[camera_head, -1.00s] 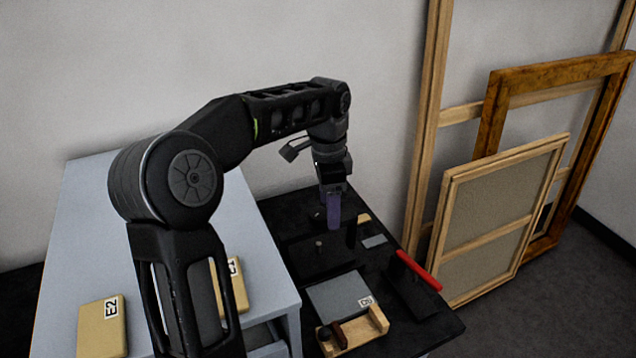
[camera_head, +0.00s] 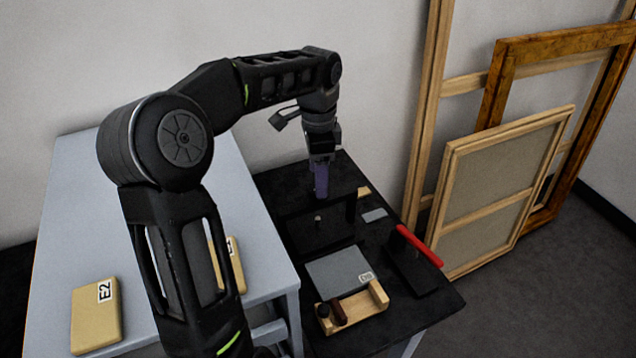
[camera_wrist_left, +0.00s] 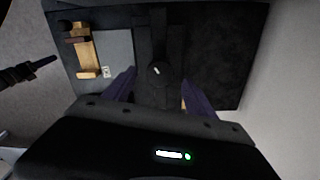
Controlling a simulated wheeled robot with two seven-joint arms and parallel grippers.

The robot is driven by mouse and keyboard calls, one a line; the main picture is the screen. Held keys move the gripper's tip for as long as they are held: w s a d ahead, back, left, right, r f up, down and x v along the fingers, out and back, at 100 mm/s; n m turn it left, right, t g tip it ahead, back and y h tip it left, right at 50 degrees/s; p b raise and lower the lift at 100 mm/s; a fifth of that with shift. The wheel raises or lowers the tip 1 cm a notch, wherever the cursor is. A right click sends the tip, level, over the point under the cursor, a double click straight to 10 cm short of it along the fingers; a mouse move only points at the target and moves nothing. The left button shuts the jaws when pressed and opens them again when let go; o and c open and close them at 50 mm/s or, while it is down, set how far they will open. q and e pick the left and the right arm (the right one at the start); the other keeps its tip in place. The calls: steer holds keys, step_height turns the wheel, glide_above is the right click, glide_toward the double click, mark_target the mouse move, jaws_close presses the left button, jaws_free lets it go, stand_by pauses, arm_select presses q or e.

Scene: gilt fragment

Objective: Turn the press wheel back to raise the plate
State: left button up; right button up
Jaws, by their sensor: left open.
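The press appears as a dark frame (camera_head: 318,228) on the black table, with a small grey knob on its front. In the left wrist view a dark bar runs away from me and ends in a round dark hub (camera_wrist_left: 158,72) with a small white mark. It may be the press wheel; its rim is hard to make out. My left gripper (camera_head: 320,190) points down above the back of the press. Its purple fingers (camera_wrist_left: 158,90) are open, one on each side of the hub, with nothing visibly gripped. The press plate cannot be made out. My right gripper is not in view.
A labelled grey panel (camera_head: 338,270) and a wooden holder (camera_head: 352,311) lie in front of the press. A pale table (camera_head: 68,215) with tan blocks (camera_head: 95,315) is at left. Wooden frames (camera_head: 505,150) lean against the wall.

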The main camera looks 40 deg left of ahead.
arm_select(q)
steer(key=shift+f, duration=1.6)
steer(key=shift+c, duration=0.4)
steer(key=c, duration=1.3)
steer(key=shift+n, duration=0.4)
